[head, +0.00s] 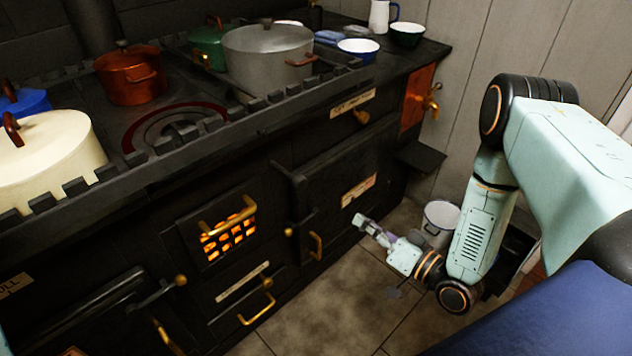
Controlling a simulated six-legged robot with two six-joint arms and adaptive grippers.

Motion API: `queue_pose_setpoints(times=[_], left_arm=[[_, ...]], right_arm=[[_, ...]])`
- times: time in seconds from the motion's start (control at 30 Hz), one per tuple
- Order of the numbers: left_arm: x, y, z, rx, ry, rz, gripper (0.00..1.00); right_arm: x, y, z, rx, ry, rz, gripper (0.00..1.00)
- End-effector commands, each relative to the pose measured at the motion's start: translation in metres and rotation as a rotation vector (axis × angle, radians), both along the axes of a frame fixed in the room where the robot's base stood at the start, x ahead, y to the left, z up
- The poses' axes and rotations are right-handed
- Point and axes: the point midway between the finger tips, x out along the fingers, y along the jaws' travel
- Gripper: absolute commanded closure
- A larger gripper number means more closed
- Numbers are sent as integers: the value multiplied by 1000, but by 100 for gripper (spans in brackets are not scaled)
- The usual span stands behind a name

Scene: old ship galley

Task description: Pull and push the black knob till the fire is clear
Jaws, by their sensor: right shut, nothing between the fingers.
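The fire shows as an orange glow behind the small barred grate (230,240) in the black stove (150,225), with a brass rail across its top. I cannot clearly make out a black knob; the knobs I can tell are brass, such as the brass knob (362,116) under the stove top. My right gripper (363,224) is shut and empty, low in front of the stove's right oven door (345,160). It points left toward the stove, and I cannot tell whether it touches anything. My left gripper is not in view.
A cream pot (50,155), a copper pot (132,78) and a grey pot (268,55) stand on the railed stove top. A brass tap (428,100) juts out at right. A white bucket (440,220) stands behind my right arm. The tiled floor (330,300) in front is mostly clear.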

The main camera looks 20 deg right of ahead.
Motion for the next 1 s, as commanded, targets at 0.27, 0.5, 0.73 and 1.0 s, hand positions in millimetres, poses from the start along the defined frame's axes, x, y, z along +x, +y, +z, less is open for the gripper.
queue_pose_setpoints(times=[0.27, 0.5, 0.73, 1.0], left_arm=[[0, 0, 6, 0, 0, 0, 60], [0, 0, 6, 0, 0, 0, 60], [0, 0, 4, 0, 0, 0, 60], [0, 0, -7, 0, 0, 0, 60]], right_arm=[[-1, -5, 6, 509, 160, 52, 100], [0, 0, 8, 822, 286, 79, 100], [7, 3, 8, 891, 316, 80, 100], [47, 24, 8, 887, 315, 82, 100]])
